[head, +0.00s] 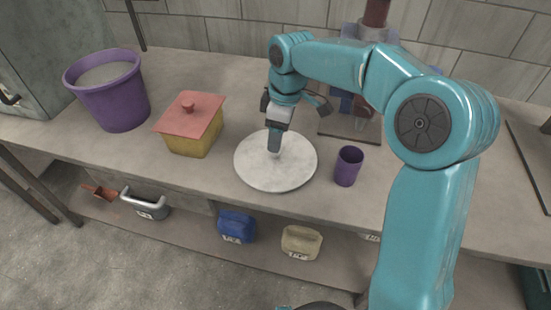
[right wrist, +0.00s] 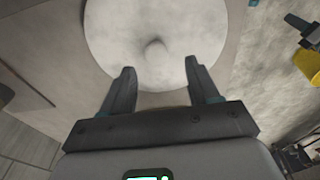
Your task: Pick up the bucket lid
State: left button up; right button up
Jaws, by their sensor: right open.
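The bucket lid (head: 262,172), a flat, round, off-white disc, lies on the counter in the middle of the head view. In the right wrist view the lid (right wrist: 110,35) shows a small round knob (right wrist: 155,48) at its centre. My right gripper (head: 274,148) points down over the lid in the head view, hiding part of it. In the right wrist view my right gripper (right wrist: 161,80) is open and empty, with the knob beyond and between its fingertips. My left gripper does not show.
A purple bucket (head: 120,105) and a yellow box with a red lid (head: 190,140) stand left of the disc. A purple cup (head: 347,168) stands close to its right. A lower shelf holds a blue container (head: 237,225) and a yellow one (head: 301,242). A tiled wall rises behind.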

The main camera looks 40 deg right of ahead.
jog(key=f, duration=0.5)
jog(key=shift+w+f+b, duration=0.4)
grip_shut()
